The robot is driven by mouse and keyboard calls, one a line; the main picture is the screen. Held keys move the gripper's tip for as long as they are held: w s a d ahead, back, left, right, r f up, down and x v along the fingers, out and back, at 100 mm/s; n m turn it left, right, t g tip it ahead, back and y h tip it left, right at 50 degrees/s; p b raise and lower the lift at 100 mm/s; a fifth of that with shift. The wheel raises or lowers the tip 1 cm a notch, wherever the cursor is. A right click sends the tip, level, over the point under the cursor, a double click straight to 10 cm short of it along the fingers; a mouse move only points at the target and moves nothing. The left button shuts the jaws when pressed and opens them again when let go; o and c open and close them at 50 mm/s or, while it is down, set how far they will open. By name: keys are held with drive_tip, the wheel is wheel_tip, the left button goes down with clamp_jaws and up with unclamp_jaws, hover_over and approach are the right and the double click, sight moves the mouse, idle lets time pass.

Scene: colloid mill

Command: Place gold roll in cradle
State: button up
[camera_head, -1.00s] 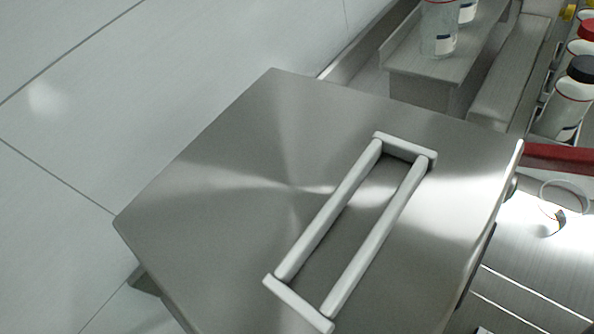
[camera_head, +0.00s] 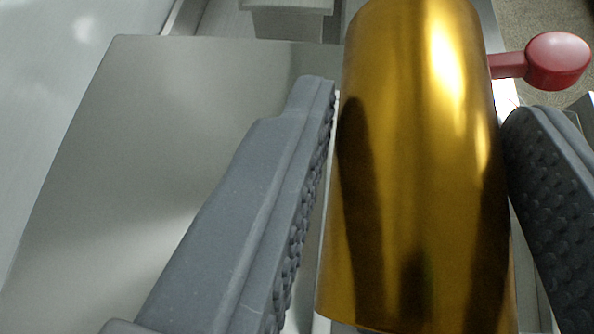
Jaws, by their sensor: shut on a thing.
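The gold roll (camera_head: 415,200) is a shiny cylinder, seen large from above right of centre, with its length running away from the camera. The dark grey textured fingers of my gripper (camera_head: 421,100) stand on its left and right sides, and the gripper is shut on it. The roll is over the brushed steel plate (camera_head: 120,150). The white frame-shaped cradle on that plate is almost wholly hidden behind the roll and fingers. Only pale slivers show along the roll's left edge, so I cannot tell whether the roll touches the cradle.
A red knob on a short arm (camera_head: 557,62) sticks out just right of the roll's far part. A steel bracket (camera_head: 290,20) stands behind the plate's far edge. The left part of the plate is bare. A pale panelled surface (camera_head: 60,70) lies beyond it at the left.

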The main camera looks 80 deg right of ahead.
sight(383, 218)
drive_tip(key=shift+f, duration=1.75)
drive_tip(key=o, duration=1.3)
drive_tip(key=v, duration=1.2)
drive_tip(key=shift+w, duration=0.1)
